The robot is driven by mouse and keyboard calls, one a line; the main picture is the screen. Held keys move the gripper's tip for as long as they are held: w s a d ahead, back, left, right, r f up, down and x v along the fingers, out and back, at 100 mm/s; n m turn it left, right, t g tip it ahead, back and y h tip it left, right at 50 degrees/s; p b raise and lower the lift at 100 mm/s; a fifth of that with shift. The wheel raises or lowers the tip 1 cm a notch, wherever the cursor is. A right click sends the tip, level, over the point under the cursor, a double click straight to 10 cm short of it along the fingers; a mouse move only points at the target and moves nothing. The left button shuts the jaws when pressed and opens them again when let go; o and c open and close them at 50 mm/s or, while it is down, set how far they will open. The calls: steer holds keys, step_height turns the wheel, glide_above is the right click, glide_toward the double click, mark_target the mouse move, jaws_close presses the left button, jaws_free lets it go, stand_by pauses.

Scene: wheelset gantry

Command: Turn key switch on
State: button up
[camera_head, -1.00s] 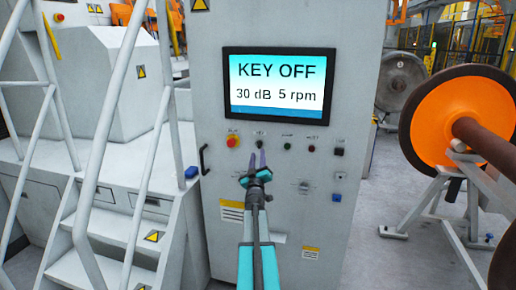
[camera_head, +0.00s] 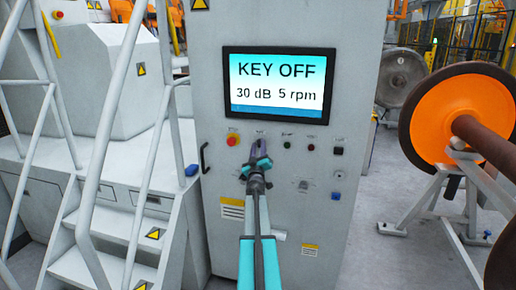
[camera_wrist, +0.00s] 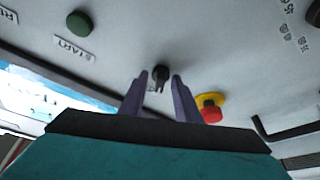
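The key switch (camera_wrist: 160,76) is a small black knob on the grey cabinet front, seen in the wrist view between my two fingertips. My gripper (camera_wrist: 159,80) is open, with one purple finger on each side of the switch; I cannot tell whether they touch it. In the head view my gripper (camera_head: 259,146) is at the button row below the screen and hides the switch. The screen (camera_head: 277,84) reads KEY OFF, 30 dB, 5 rpm.
A red emergency button on yellow (camera_wrist: 210,107) is close beside the fingers. A green START button (camera_wrist: 80,22) is on the other side. White stairs with railings (camera_head: 118,228) stand left of the cabinet (camera_head: 225,180). An orange wheel (camera_head: 440,120) stands at right.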

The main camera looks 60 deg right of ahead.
jaws_close()
steer(key=shift+f+m+b, duration=0.15)
steer(key=shift+m+b, duration=0.45)
steer(key=shift+b, duration=0.15)
steer(key=shift+w+m+g+h+b, duration=0.1)
steer(key=shift+m+g+h+b, duration=0.4)
steer(key=shift+m, duration=0.3)
steer(key=m+g+h+b, duration=0.1)
steer(key=m+g+b, duration=0.1)
steer(key=m, duration=0.2)
steer(key=shift+w, duration=0.1)
steer(key=m+g, duration=0.1)
steer(key=m, duration=0.1)
steer(key=m+g, duration=0.1)
steer(key=m, duration=0.2)
steer(key=shift+w+g+h, duration=0.1)
steer(key=shift+g+h, duration=0.2)
steer(key=shift+h, duration=0.1)
steer(key=m+g, duration=0.1)
steer(key=m, duration=0.1)
steer(key=m+g, duration=0.1)
steer(key=m, duration=0.2)
steer(key=shift+a+r+g, duration=0.1)
steer(key=shift+r+g, duration=0.1)
steer(key=shift+g, duration=0.2)
steer(key=shift+m, duration=0.5)
